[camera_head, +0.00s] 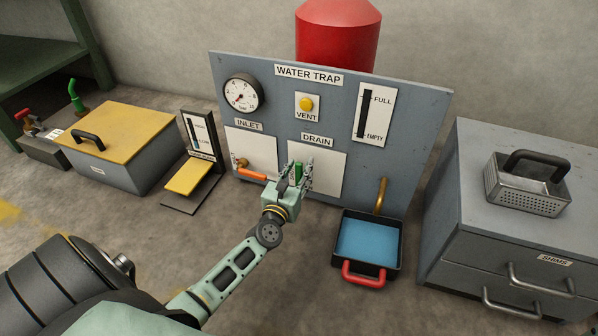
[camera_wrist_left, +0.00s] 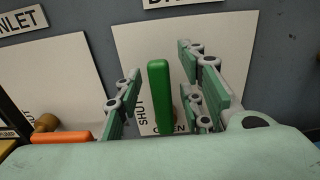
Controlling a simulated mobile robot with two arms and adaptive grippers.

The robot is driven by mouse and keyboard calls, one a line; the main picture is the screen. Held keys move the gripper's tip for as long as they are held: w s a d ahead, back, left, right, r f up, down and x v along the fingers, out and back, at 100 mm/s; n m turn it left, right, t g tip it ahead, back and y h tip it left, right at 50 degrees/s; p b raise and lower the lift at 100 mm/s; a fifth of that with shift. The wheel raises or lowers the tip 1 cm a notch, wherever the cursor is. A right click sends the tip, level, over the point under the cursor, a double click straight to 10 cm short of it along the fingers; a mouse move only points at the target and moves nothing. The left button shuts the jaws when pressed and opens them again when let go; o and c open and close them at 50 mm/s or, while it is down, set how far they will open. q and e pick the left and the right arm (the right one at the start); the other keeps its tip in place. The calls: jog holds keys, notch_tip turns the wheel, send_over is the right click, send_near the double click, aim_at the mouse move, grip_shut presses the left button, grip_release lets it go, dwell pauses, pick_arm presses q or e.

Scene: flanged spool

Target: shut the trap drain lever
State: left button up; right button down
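The green drain lever (camera_head: 297,172) is on the white plate under the DRAIN label of the grey water trap panel (camera_head: 325,90). In the left wrist view the green lever (camera_wrist_left: 160,95) stands upright, with SHUT written to its left and OPEN below it. My left gripper (camera_head: 295,176) is at the lever, its fingers open on either side of it. In the left wrist view a gap shows between the lever and each finger of the left gripper (camera_wrist_left: 162,68). The lever's pivot is hidden. My right gripper is not in view.
An orange inlet lever (camera_head: 252,175) lies level just left of my gripper. A brass pipe (camera_head: 381,196) and a black tray (camera_head: 337,262) of blue water with a red handle (camera_head: 363,274) are at the right. A grey drawer cabinet (camera_head: 510,240) stands farther right.

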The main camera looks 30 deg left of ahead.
pick_arm(q)
jog(key=shift+w, duration=0.1)
jog(key=shift+c, duration=0.5)
grip_shut()
